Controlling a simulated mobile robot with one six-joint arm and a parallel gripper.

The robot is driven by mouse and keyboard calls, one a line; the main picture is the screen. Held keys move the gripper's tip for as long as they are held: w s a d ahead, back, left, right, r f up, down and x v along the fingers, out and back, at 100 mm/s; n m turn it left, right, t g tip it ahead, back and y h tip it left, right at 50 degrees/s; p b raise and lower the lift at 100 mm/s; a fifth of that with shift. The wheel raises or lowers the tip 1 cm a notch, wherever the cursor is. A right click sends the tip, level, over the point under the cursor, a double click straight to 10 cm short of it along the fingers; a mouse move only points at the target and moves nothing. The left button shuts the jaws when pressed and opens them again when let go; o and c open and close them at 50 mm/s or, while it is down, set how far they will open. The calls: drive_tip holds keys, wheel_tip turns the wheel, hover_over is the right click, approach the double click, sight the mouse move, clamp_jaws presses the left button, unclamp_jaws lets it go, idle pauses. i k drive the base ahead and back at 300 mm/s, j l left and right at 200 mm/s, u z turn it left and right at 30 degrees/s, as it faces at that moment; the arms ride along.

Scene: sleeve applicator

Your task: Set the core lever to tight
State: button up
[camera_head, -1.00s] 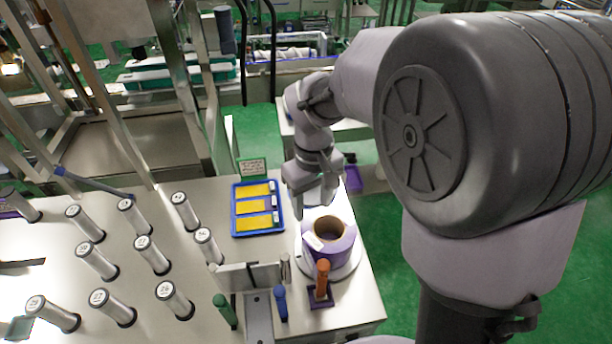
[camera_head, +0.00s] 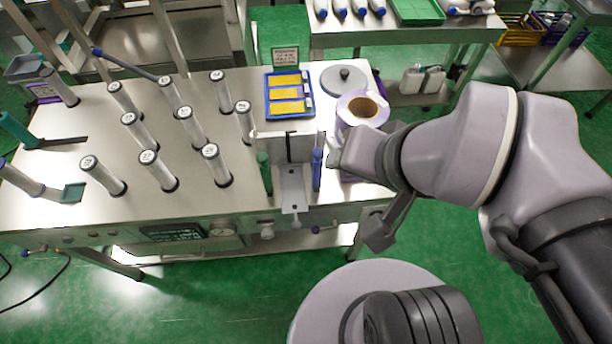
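A green handle (camera_head: 264,172) and a blue handle (camera_head: 316,168) stand upright by the small metal fixture (camera_head: 293,188) at the table's front edge. Which one is the core lever, and any setting marks, I cannot make out. The orange handle is hidden behind my gripper. A purple and white sleeve roll (camera_head: 361,108) with a brown core stands just behind. My gripper (camera_head: 360,198) is to the right of the blue handle, at the table's right front corner. Its two fingers look spread apart, with nothing visible between them.
Several upright metal posts (camera_head: 189,127) fill the left of the table. A blue tray (camera_head: 289,114) with yellow pieces and a grey disc with a knob (camera_head: 344,79) are at the back. The front panel (camera_head: 173,232) has gauges.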

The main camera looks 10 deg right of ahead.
sight(316, 231)
drive_tip(key=k+j, duration=0.25)
drive_tip(key=k+z, duration=0.45)
drive_tip(key=k+l+z, duration=0.15)
drive_tip(key=k+z, duration=0.25)
drive_tip(key=i+j+z, duration=0.2)
drive_tip(key=k+l, duration=0.05)
drive_tip(key=l, duration=0.05)
